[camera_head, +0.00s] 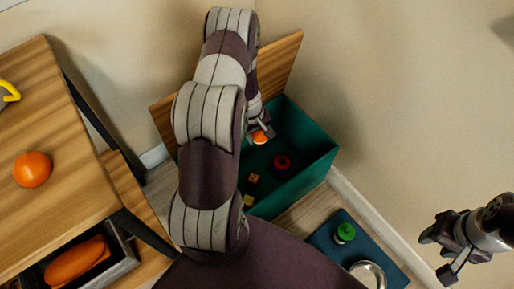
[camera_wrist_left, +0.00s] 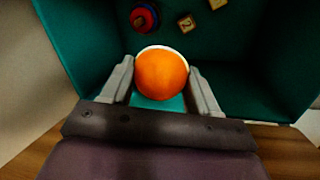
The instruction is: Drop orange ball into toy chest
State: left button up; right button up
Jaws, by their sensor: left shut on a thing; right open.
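The orange ball (camera_head: 260,138), with a white edge showing in the left wrist view (camera_wrist_left: 162,76), is between the fingers of my left gripper (camera_head: 261,130). That gripper (camera_wrist_left: 162,82) is shut on it, one finger on each side. The ball is over the open green toy chest (camera_head: 318,158), near its back side by the raised wooden lid (camera_head: 281,65). Its exact height relative to the rim is hard to tell. My right gripper (camera_head: 445,245) is open and empty at the lower right, away from the chest.
Inside the chest lie a red and blue toy (camera_head: 281,165) and several letter blocks (camera_head: 253,178). A wooden table at left holds an orange fruit-like object (camera_head: 32,169). A blue mat (camera_head: 333,258) with a green-topped item (camera_head: 344,232) and metal bowl (camera_head: 368,274) lies in front.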

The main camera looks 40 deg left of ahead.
pick_arm(q)
jog(key=shift+s+a+f+n+b, duration=0.1)
jog(key=shift+a+f+n+b, duration=0.25)
jog(key=shift+f, duration=0.3)
notch_tip(320, 180, down, 6)
jog(key=b, duration=0.5)
jog(key=shift+r, duration=0.25)
pick_arm(e)
notch_tip(320, 180, down, 7)
jog(key=shift+r, duration=0.2)
pick_arm(q)
jog(key=o, duration=1.1)
jog(key=shift+o, duration=0.2)
notch_tip(320, 180, up, 12)
jog(key=s+a+p, duration=0.1)
jog(key=s+p, duration=0.1)
jog(key=p, duration=0.5)
jog(key=shift+r, duration=0.2)
pick_arm(e)
notch_tip(320, 180, up, 7)
pick_arm(q)
jog(key=shift+s, duration=0.1)
